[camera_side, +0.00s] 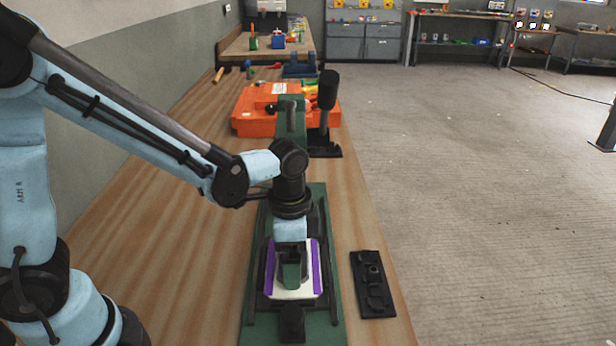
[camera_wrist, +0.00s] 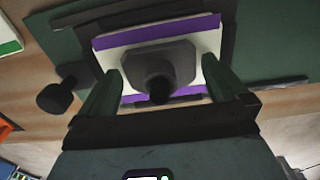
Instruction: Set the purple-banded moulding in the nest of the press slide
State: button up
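The moulding is a pale plate (camera_side: 309,265) with two purple bands along opposite edges; it also shows in the wrist view (camera_wrist: 206,42). A dark grey faceted block (camera_wrist: 157,65) stands at its middle. The press slide (camera_side: 255,316) is green with dark rails, and the moulding appears between the rails. I cannot tell whether it is seated in the nest or slightly above it. My gripper (camera_side: 291,272) is down over the moulding. In the wrist view its green fingers (camera_wrist: 160,66) flank the block closely; contact is unclear. The nest is mostly hidden.
A black plate with knobs (camera_side: 373,284) lies right of the slide. A dark upright lever (camera_side: 327,92) stands behind it, near an orange case (camera_side: 255,110). The bench left of the slide is clear. The bench edge runs along the right.

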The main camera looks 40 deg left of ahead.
notch_tip(320, 180, up, 12)
jog(key=s+a+f+n+t, duration=0.1)
jog(key=s+a+n+t, duration=0.3)
jog(key=a+n+t, duration=0.3)
jog(key=shift+a+f+n, duration=0.35)
jog(key=shift+a+n, duration=0.65)
jog(key=shift+a, duration=0.05)
jog(key=shift+s, duration=0.15)
jog(key=shift+c, duration=0.2)
